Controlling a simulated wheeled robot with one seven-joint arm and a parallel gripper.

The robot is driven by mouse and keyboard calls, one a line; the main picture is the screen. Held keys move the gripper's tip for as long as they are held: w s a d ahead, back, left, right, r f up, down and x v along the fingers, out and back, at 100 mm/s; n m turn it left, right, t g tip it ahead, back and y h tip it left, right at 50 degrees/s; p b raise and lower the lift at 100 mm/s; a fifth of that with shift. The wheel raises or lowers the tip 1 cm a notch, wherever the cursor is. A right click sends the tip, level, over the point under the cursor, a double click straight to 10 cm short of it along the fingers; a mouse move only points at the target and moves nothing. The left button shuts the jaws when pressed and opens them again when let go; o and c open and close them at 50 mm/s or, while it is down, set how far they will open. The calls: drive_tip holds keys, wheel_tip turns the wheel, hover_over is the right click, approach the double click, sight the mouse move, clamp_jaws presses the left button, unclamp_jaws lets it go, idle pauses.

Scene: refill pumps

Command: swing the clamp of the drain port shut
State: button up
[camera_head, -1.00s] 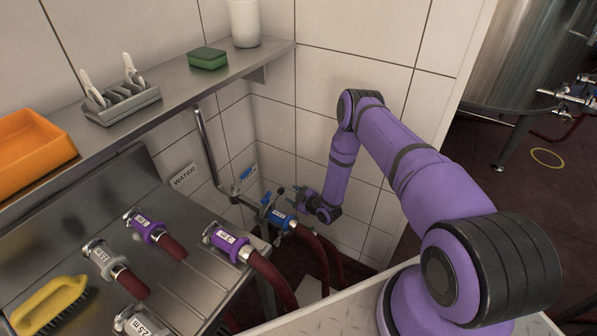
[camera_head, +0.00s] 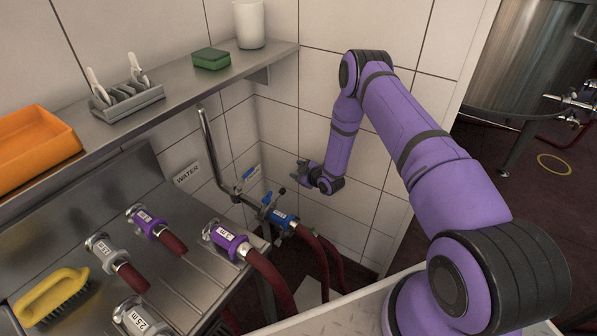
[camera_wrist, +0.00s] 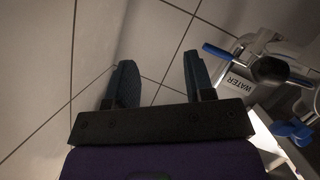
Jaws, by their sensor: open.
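My gripper (camera_head: 302,172) is open and empty, in front of the tiled wall, above and to the right of the water pipe's valve. In the wrist view its two fingers (camera_wrist: 158,70) stand apart with only wall tiles between them. No port marked as a drain can be made out in either view, and its clamp cannot be identified. A blue-banded hose end (camera_head: 284,219) sits at the water pipe's fittings (camera_head: 262,208), below my gripper and apart from it.
Hoses with purple (camera_head: 228,241) and grey collars lie on the steel counter (camera_head: 190,275). A shelf (camera_head: 185,88) runs above. A blue lever (camera_wrist: 220,53) shows in the wrist view.

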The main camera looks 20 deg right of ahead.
drive_tip(key=w+d+r+m+g+h, duration=0.1)
drive_tip(key=w+r, duration=0.1)
drive_tip(key=r, duration=0.9)
drive_tip(key=w+d+r+m+g+h, duration=0.1)
drive_tip(key=r+h, duration=0.1)
drive_tip(key=r, duration=0.9)
drive_tip(key=s+r+m+g+h, duration=0.1)
drive_tip(key=s+r, duration=0.4)
drive_tip(key=r, duration=0.6)
drive_tip(key=s+r+m+g+h, duration=0.15)
drive_tip(key=s+r, duration=0.35)
drive_tip(key=r, duration=0.6)
drive_tip(key=s+r+m+g, duration=0.1)
drive_tip(key=s+r+m, duration=0.1)
drive_tip(key=s+r, duration=0.6)
drive_tip(key=s+r+m, duration=0.2)
drive_tip(key=s+r, duration=0.3)
drive_tip(key=s, duration=0.7)
drive_tip(key=s+a+m+g, duration=0.2)
drive_tip(key=s+a, duration=0.1)
drive_tip(key=s, duration=1.8)
drive_tip(key=shift+s+r, duration=0.35)
